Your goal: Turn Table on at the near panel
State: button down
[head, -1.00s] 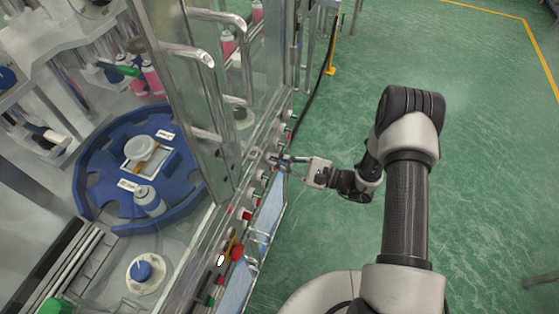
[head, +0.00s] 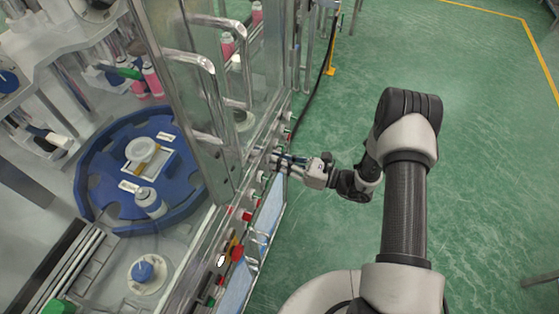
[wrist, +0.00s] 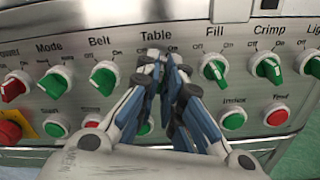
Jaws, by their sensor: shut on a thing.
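The near panel (wrist: 190,40) is a metal strip with a row of labelled knobs. The Table label (wrist: 156,36) shows in the wrist view, and my gripper (wrist: 161,60) has its fingertips close together directly below it. The Table knob is hidden between and behind the blue-padded fingers, so its angle cannot be seen. My gripper is shut on that knob. In the head view my gripper (head: 277,160) reaches the panel (head: 238,205) from the right, its hand roughly level.
The green Belt knob (wrist: 104,78) and green Fill knob (wrist: 214,70) stand close on either side. Lower buttons, including a red one (wrist: 277,117), sit below. Behind the glass is a blue round table (head: 95,190) with a bottle (head: 150,202). Green floor at right is clear.

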jog(key=shift+m, duration=1.1)
jog(key=c, duration=1.7)
grip_release()
jog(key=v, duration=1.2)
jog(key=shift+r, duration=0.15)
